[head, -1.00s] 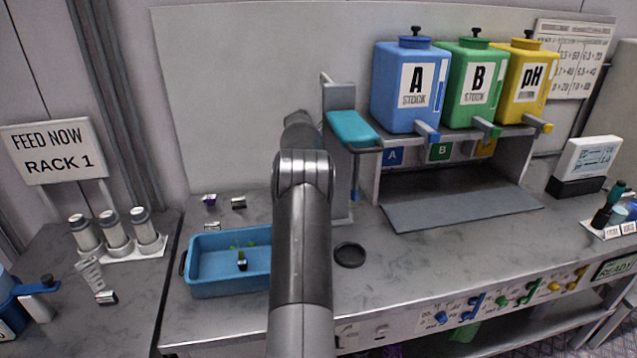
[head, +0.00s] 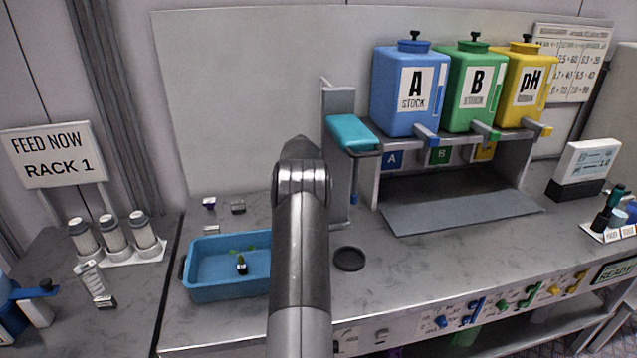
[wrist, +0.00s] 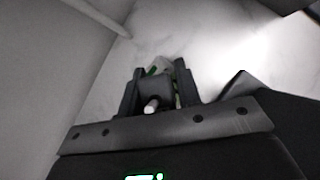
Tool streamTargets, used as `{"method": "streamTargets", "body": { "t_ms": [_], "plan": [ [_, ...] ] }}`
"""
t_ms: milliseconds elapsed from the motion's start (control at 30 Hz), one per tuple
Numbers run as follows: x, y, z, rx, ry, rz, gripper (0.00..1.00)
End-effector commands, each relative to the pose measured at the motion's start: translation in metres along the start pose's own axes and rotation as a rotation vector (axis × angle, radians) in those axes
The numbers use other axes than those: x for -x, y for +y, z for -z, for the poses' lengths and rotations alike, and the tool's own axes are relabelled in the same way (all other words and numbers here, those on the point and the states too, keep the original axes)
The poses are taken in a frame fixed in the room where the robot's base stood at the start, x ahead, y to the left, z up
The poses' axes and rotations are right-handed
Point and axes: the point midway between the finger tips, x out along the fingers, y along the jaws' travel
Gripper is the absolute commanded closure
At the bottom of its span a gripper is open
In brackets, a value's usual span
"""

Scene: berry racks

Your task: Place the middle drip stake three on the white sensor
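In the wrist view my gripper (wrist: 158,88) has its two black fingers against both sides of a dark piece (wrist: 155,90) with a white rounded tip. Bits of green and pale grey show just behind it. The piece may be a drip stake, but the view is too dark to be sure. In the head view my own arm hides the gripper. Small dark and white pieces (head: 238,207) lie on the bench behind the blue tray, too small to identify. I cannot tell which thing is the white sensor.
A blue tray (head: 205,292) holds a seedling (head: 242,264). A round black disc (head: 349,258) lies right of my arm. A teal-topped stand (head: 352,132) and blue, green and yellow tanks (head: 408,95) stand behind. White-bodied cylinders (head: 113,235) stand at left.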

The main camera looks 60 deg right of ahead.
Motion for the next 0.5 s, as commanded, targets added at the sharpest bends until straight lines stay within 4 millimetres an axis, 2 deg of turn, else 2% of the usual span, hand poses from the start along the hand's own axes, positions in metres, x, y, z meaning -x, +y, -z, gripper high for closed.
{"method": "streamTargets", "body": {
  "t_ms": [167, 367, 500],
  "plan": [
    [0.0002, 0.0000, -0.0001, 0.000, 0.000, 0.000, 0.55],
    [0.0005, 0.0000, -0.0003, 0.000, 0.000, 0.000, 0.55],
    [0.0076, 0.0003, -0.0022, 0.000, -0.001, -0.001, 0.55]
  ]
}}
